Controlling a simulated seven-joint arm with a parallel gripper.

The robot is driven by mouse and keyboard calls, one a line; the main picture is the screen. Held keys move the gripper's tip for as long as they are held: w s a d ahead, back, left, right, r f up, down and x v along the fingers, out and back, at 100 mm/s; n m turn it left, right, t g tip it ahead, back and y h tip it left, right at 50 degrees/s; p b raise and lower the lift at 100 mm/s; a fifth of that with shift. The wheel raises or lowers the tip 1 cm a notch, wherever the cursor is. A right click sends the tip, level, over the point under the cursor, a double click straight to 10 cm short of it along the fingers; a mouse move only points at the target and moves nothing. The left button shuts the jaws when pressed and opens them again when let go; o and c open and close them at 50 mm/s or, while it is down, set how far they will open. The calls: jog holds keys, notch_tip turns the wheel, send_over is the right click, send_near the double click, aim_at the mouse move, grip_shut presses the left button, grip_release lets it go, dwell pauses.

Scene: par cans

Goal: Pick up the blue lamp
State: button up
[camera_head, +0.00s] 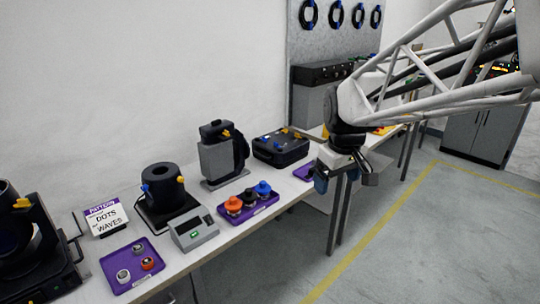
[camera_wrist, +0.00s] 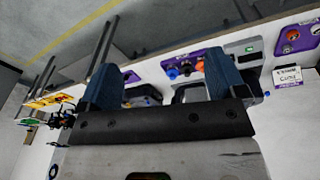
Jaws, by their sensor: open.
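The blue lamp (camera_head: 262,188) is a small round piece with a dark base. It stands at the right end of a purple tray (camera_head: 233,220), beside a black one (camera_head: 249,196) and an orange one (camera_head: 233,205). The blue lamp also shows in the wrist view (camera_wrist: 171,73), between my two blue fingers in the picture but well away from them. My gripper (camera_head: 345,177) is open and empty. It hangs near the table's front edge, to the right of the tray and apart from it.
A grey box with a green display (camera_head: 194,232) stands left of the tray. A grey upright device (camera_head: 221,155) and a black case (camera_head: 281,147) stand behind. Another purple tray (camera_head: 114,264) holds small pieces. The floor in front is clear.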

jog(key=w+a+f+n, duration=0.1)
jog(key=w+a+n, duration=0.1)
jog(key=w, duration=0.5)
jog(key=w+a+f+n, duration=0.1)
jog(key=w+a+f, duration=0.1)
jog(key=w, duration=0.4)
jog(key=n+g, duration=0.2)
jog(key=n, duration=0.7)
send_over(265, 182)
jog(key=f, duration=2.1)
jog(key=shift+s+d, duration=0.25)
jog(key=shift+s, duration=0.05)
jog(key=shift+w+a+f, duration=0.3)
jog(key=shift+w+f, duration=0.05)
jog(key=shift+f, duration=0.2)
jog(key=shift+f, duration=0.1)
jog(key=shift+f, duration=1.2)
jog(key=shift+f, duration=0.1)
